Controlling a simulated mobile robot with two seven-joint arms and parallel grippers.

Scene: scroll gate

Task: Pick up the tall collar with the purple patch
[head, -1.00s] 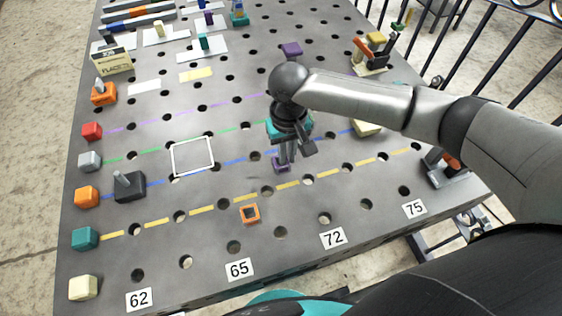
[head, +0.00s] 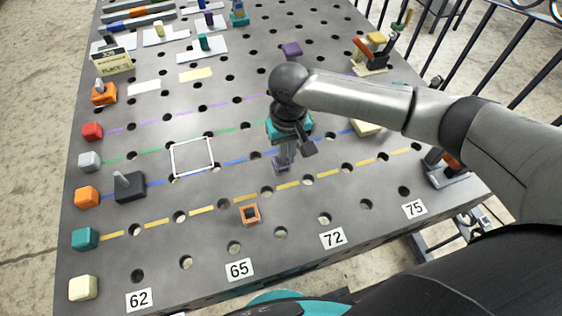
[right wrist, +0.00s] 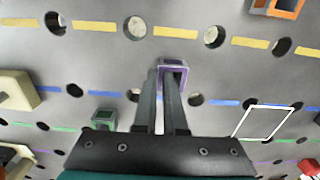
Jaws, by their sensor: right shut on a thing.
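The tall collar with purple (head: 279,167) stands on the grey board just above the yellow dashed line; it also shows in the right wrist view (right wrist: 178,62) as a hollow square with a purple rim. My right gripper (head: 285,158) points down at it and is shut on it. In the right wrist view the fingers (right wrist: 161,78) lie at the collar, one overlapping its body. The fingers hide part of the collar, so I cannot tell exactly how they sit on its wall. My left gripper is not in view.
An orange collar (head: 249,214) stands nearer the front edge. A white square outline (head: 192,157) and a black fixture with a lever (head: 129,187) lie to the left. Coloured blocks line the left edge. A pale yellow block (head: 366,128) is to the right. Holes dot the board.

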